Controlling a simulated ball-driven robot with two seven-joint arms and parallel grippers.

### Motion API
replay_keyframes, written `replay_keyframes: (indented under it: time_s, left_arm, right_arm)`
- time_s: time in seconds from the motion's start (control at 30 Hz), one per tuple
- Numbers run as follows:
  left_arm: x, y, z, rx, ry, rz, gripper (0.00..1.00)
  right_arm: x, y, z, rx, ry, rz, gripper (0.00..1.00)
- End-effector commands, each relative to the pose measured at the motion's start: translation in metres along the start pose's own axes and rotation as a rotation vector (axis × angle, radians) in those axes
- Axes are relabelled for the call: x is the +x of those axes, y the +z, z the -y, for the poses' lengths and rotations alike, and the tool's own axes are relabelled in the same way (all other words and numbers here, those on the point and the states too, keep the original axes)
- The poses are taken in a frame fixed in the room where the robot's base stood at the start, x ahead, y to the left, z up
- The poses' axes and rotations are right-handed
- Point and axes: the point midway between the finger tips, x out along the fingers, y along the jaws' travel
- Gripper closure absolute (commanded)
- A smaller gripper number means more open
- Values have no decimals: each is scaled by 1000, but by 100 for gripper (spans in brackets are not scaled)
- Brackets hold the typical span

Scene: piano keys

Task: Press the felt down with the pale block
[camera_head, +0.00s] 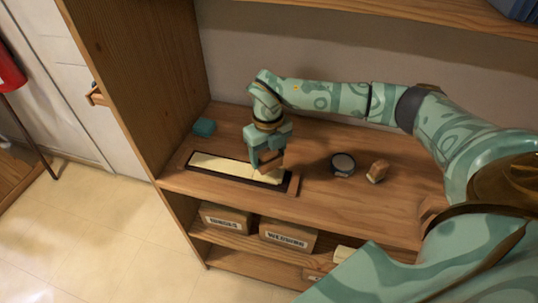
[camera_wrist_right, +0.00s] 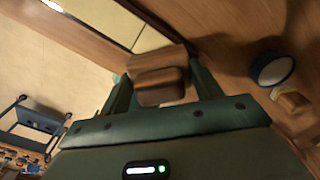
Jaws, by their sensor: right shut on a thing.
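A long cream strip (camera_head: 222,167), which looks like the felt, lies in a dark-edged frame on the wooden shelf top. It also shows at the top of the wrist view (camera_wrist_right: 104,14), with a seam across it. My right gripper (camera_head: 267,164) points down over the strip's right end. It is shut on a wooden block (camera_wrist_right: 160,86), which looks brown and shaded between the fingers. The block is at or just above the strip; I cannot tell whether they touch. The fingers hide part of the strip's right end. My left gripper is not in view.
A round, dark-sided tin (camera_head: 343,164) and a small wooden piece (camera_head: 377,171) stand right of the frame. A teal box (camera_head: 204,127) sits at the back left. A side panel (camera_head: 150,80) bounds the left.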

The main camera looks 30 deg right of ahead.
Motion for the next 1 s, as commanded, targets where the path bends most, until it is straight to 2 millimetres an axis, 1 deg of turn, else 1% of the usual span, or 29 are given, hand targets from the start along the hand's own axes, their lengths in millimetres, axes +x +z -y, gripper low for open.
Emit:
replay_keyframes:
  time_s: [0.03, 0.5, 1.0]
  left_arm:
    - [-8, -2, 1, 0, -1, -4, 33]
    - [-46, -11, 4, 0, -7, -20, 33]
    - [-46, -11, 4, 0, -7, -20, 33]
  right_arm:
    - [-11, 0, 0, 0, 0, 4, 55]
    - [-54, 1, 0, 0, 1, 4, 55]
    - [-54, 1, 0, 0, 1, 3, 55]
